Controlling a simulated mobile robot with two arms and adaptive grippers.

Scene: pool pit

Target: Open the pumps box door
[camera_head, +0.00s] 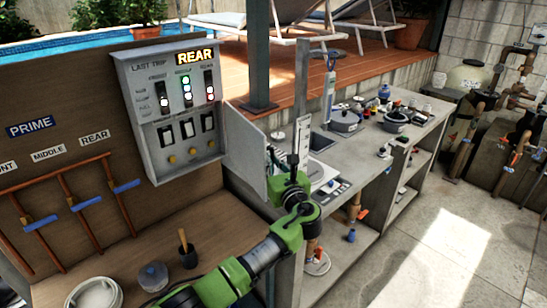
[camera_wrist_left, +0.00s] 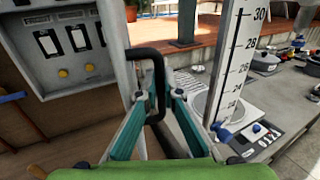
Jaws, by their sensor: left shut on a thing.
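The grey pumps box (camera_head: 168,108) is on the brown panel at the left, with lights, switches and yellow knobs showing on its front. Its pale grey door (camera_head: 245,150) stands swung out at the box's right side, clear of the front. My left gripper (camera_head: 284,168) is at the door's outer edge. In the left wrist view the left gripper (camera_wrist_left: 156,98) is shut on the black door handle (camera_wrist_left: 157,57), and the box (camera_wrist_left: 68,50) shows to the left. The fingers hide part of the handle. My right gripper is not in view.
A post with a numbered scale (camera_wrist_left: 237,55) stands close to the right of the left gripper. A grey counter (camera_head: 360,145) with several pots and small parts lies to the right.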

